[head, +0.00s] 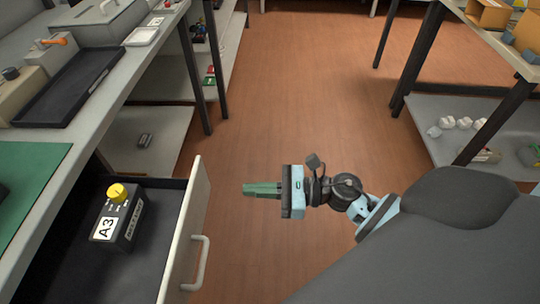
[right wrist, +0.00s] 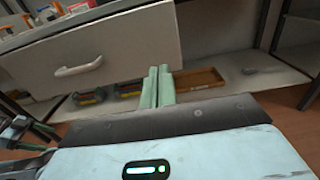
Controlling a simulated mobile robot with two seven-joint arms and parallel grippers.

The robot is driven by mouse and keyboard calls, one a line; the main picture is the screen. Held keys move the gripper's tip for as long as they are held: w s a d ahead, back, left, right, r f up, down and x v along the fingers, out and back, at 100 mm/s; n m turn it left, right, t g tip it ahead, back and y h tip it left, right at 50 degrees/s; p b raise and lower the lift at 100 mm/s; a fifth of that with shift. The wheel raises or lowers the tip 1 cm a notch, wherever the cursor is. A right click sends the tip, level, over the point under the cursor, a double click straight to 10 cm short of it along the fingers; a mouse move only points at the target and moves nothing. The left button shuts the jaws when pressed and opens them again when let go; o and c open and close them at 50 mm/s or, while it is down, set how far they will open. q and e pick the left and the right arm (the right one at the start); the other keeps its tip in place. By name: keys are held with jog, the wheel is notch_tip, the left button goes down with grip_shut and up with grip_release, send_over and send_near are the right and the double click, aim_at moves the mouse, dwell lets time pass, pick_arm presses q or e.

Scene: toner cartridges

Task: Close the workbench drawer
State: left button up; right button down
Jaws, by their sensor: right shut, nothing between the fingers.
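The workbench drawer (head: 188,222) stands pulled out at the lower left of the head view. Its pale front has a bar handle (head: 198,262); the front also shows in the right wrist view (right wrist: 120,42), with its handle (right wrist: 78,67) left of my fingers. A dark box labelled A3 (head: 121,222) with a yellow knob lies inside the drawer. My right gripper (head: 246,189) is shut and empty, its green fingers pointing left at the drawer front. In the head view a gap shows between fingertips and front. My right fingers (right wrist: 158,70) also show in the wrist view.
The workbench (head: 88,122) runs along the left, with a black tray (head: 68,88) and a green mat (head: 30,178) on top. Open shelves lie beneath it. Another table (head: 500,48) with a lower shelf stands at right. The brown floor (head: 300,90) between them is clear.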

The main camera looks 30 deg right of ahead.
aim_at(204, 187)
jog(key=x, duration=0.7)
jog(key=shift+r+p, duration=0.1)
jog(key=shift+p, duration=0.3)
pick_arm(q)
jog(key=shift+s+r, duration=0.1)
jog(key=shift+r, duration=0.3)
pick_arm(e)
jog(key=shift+w+a, duration=0.4)
jog(key=shift+a, duration=0.15)
pick_arm(q)
jog(key=shift+d, duration=0.1)
